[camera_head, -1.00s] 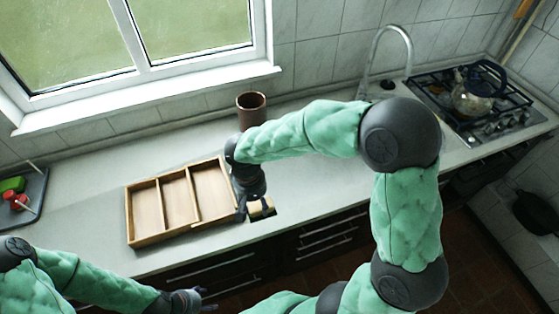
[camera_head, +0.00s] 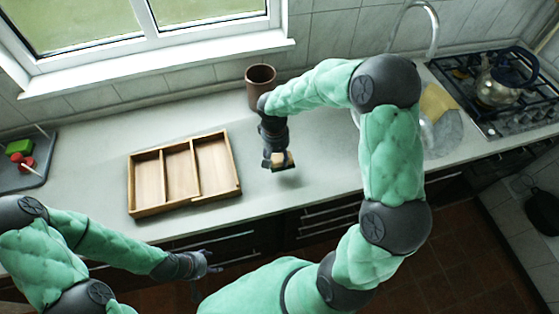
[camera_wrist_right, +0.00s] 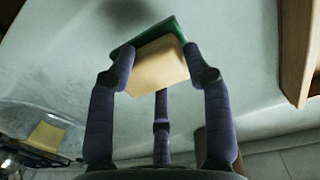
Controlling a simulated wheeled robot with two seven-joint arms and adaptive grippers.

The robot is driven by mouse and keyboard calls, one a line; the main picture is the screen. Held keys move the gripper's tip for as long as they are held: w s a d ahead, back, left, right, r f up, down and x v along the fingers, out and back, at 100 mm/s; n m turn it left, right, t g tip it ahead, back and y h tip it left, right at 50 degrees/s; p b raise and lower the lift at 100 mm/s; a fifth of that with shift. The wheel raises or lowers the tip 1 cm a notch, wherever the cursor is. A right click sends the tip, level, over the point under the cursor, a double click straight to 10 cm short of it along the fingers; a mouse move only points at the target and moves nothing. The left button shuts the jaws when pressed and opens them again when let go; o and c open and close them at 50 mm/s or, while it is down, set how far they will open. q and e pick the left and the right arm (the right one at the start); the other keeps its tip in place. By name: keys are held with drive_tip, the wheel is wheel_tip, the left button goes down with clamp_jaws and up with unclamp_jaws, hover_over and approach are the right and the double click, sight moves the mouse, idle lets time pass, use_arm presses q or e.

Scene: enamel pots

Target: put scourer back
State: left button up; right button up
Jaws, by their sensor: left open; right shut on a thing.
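The scourer (camera_head: 285,160), a yellow sponge with a green side, is held in my right gripper (camera_head: 278,159). The wrist view shows its yellow body (camera_wrist_right: 158,66) and green layer (camera_wrist_right: 147,34) between the fingers of my right gripper (camera_wrist_right: 156,77). A shadow lies on the worktop apart from the scourer, which is held above the surface. The gripper is to the right of the wooden tray (camera_head: 186,207), which has several empty compartments. My left gripper (camera_head: 206,265) is open and empty in front of the counter.
A brown cylindrical pot (camera_head: 261,88) stands behind my right gripper. A sink with a tap (camera_head: 432,35) and a yellow cloth-like piece (camera_head: 437,103) is at the right, then a hob with a kettle (camera_head: 497,88). A dark tray (camera_head: 40,165) with red and green items is far left.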

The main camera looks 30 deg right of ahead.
sight(279, 160)
drive_tip(key=shift+w+d+f, duration=0.3)
drive_tip(key=shift+f, duration=0.25)
drive_tip(key=shift+w+d+f, duration=0.3)
drive_tip(key=shift+f, duration=0.2)
wheel_tip(279, 160, down, 3)
drive_tip(key=shift+w+d+f+b, duration=0.1)
drive_tip(key=shift+w+f+b, duration=0.05)
drive_tip(key=shift+b, duration=0.25)
drive_tip(key=o, duration=1.2)
drive_tip(key=shift+f, duration=0.1)
drive_tip(key=shift+r, duration=0.3)
drive_tip(key=r, duration=0.4)
drive_tip(key=r+p, duration=0.1)
drive_tip(key=r, duration=0.2)
drive_tip(key=r+p, duration=0.1)
drive_tip(key=r, duration=0.3)
drive_tip(key=shift+w+a+r, duration=0.2)
drive_tip(key=shift+a+r, duration=0.1)
drive_tip(key=shift+r, duration=0.05)
